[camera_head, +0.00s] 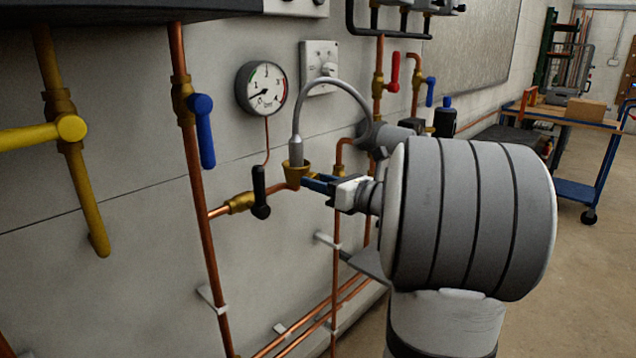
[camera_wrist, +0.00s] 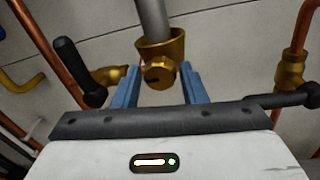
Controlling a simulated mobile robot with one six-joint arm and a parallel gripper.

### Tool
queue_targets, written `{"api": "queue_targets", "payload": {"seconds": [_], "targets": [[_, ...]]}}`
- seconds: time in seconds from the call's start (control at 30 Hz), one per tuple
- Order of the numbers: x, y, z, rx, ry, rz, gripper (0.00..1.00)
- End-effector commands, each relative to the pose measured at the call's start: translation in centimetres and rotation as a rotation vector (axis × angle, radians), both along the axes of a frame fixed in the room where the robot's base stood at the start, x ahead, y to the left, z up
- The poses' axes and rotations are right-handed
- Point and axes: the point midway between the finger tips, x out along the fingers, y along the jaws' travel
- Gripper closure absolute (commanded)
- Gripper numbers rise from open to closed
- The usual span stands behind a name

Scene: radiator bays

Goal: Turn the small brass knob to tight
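The small brass knob (camera_wrist: 159,73) shows in the wrist view on the front of a brass cup-shaped fitting (camera_wrist: 172,45), with a dark slot on its face. My gripper (camera_wrist: 160,88) has its two blue fingers spread, one on each side of the knob, with gaps visible between them and it. In the head view my gripper (camera_head: 310,181) is at the brass fitting (camera_head: 296,172), and the knob itself is hidden there. A grey hose (camera_head: 297,135) rises from the fitting. I cannot tell whether the fingers touch the knob.
A black lever (camera_head: 260,192) hangs just left of the fitting. A blue lever (camera_head: 204,130), yellow lever (camera_head: 45,133) and red lever (camera_head: 394,72) sit on nearby pipes. A pressure gauge (camera_head: 262,88) is above. Copper pipes run close below. Open floor (camera_head: 595,270) lies at right.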

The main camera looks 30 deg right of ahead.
Motion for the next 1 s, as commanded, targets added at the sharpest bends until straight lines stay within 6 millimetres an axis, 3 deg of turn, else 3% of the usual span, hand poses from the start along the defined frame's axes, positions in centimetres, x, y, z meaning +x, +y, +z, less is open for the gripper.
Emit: {"api": "queue_targets", "payload": {"seconds": [0.37,0.67,1.0], "targets": [[-0.04,-0.02,0.00,0.000,0.000,0.000,0.92],[-0.13,-0.08,-0.15,0.036,0.013,-0.001,0.92],[-0.15,-0.17,-0.40,0.244,0.088,-0.001,0.92]]}}
